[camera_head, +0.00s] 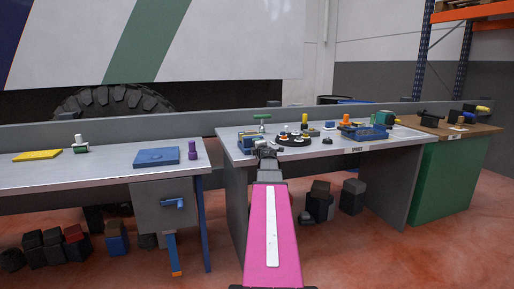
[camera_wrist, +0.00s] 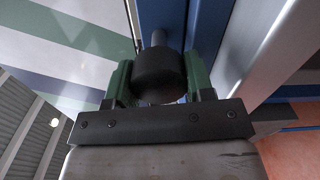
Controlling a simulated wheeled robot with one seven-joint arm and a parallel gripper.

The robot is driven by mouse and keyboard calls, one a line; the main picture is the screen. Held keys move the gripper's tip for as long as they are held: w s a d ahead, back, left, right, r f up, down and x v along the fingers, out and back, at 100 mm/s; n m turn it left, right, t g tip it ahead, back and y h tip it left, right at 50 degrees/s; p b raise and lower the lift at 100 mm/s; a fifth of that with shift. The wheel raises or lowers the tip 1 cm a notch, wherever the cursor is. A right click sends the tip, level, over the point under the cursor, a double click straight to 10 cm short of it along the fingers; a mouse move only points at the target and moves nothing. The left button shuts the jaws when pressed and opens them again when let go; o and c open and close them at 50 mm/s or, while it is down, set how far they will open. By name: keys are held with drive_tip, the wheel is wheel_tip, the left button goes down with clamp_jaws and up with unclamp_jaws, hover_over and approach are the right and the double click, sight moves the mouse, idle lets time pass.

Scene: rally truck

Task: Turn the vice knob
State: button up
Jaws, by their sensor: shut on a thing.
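The vice knob (camera_wrist: 160,72) is a dark round cylinder on a grey shaft in the wrist view. My gripper (camera_wrist: 160,80) is shut on it, with one green finger against each side. Behind the knob is a blue body (camera_wrist: 207,28), which looks like part of the vice. In the head view, my gripper (camera_head: 265,150) is at the front left edge of the middle bench. A blue vice-like piece (camera_head: 246,141) stands just left of it. My gripper and arm hide the knob there.
The middle bench (camera_head: 385,148) also holds a dark round tray (camera_head: 294,141) of small parts and a blue vice-like tool (camera_head: 362,132) further right. The left bench (camera_head: 100,172) carries a blue case (camera_head: 157,156) and a purple piece (camera_head: 192,150). Dark bins stand beneath.

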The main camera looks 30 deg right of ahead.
drive_tip(key=m, duration=0.5)
drive_tip(key=shift+s+m, duration=0.15)
drive_tip(key=shift+m, duration=0.15)
drive_tip(key=m, duration=0.5)
drive_tip(key=shift+r, duration=0.1)
drive_tip(key=m, duration=0.5)
drive_tip(key=shift+d+m, duration=0.1)
drive_tip(key=shift+m, duration=2.5)
drive_tip(key=o, duration=0.9)
drive_tip(key=shift+r, duration=0.1)
